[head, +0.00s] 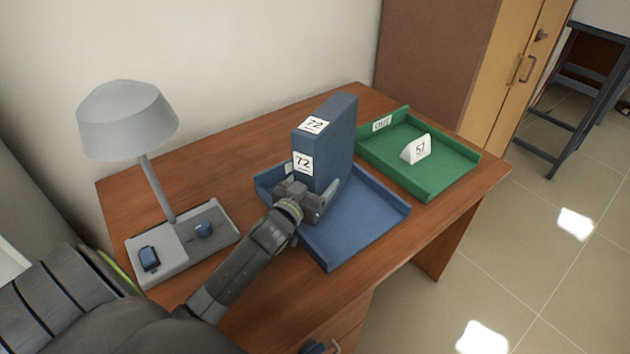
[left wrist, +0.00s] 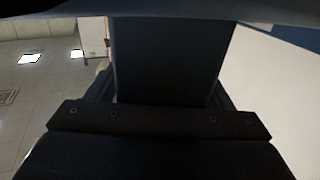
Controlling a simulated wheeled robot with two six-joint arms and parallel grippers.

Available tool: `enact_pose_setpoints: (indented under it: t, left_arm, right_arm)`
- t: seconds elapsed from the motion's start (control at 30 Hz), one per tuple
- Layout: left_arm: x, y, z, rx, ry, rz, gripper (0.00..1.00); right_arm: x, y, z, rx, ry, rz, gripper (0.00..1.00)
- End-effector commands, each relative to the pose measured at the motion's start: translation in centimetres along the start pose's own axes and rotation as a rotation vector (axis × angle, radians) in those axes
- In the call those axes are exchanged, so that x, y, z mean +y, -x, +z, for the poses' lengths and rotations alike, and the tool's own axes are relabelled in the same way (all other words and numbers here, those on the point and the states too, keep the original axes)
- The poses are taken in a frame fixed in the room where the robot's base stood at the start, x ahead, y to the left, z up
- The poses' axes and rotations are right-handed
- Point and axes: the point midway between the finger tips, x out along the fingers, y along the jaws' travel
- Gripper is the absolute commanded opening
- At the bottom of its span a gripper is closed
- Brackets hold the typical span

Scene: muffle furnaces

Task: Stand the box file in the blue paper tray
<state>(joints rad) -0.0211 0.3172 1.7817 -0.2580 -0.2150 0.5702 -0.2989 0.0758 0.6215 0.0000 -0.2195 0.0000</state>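The dark blue box file (head: 338,142) with white "72" labels is upright over the back part of the blue paper tray (head: 365,225). It also fills the middle of the left wrist view (left wrist: 170,60). My left gripper (head: 316,190) is low on the file, with one finger on each side of it, and appears shut on it. The gripper hides the file's lower front, so I cannot tell whether its bottom touches the tray floor. The front and right of the tray are empty. My right gripper is not in view.
A green tray (head: 457,184) marked "OUT", holding a white "57" tent card (head: 416,149), stands right of the blue tray. A wall and cabinet (head: 436,62) are behind the desk.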

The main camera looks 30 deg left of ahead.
Motion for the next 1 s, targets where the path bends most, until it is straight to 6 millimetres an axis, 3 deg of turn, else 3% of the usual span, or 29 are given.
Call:
enact_pose_setpoints:
  t: [0.33, 0.8, 1.0]
  left_arm:
    - [0.0, 0.7, -0.1, -0.002, 0.000, -0.001, 0.74]
    - [0.0, 9.3, 0.0, -0.002, -0.001, -0.002, 0.74]
    - [0.0, 11.4, -0.1, -0.001, -0.001, -0.002, 0.74]
  right_arm:
    - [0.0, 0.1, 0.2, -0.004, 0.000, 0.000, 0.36]
    - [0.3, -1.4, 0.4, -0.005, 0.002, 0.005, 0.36]
    - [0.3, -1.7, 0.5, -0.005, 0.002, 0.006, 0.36]
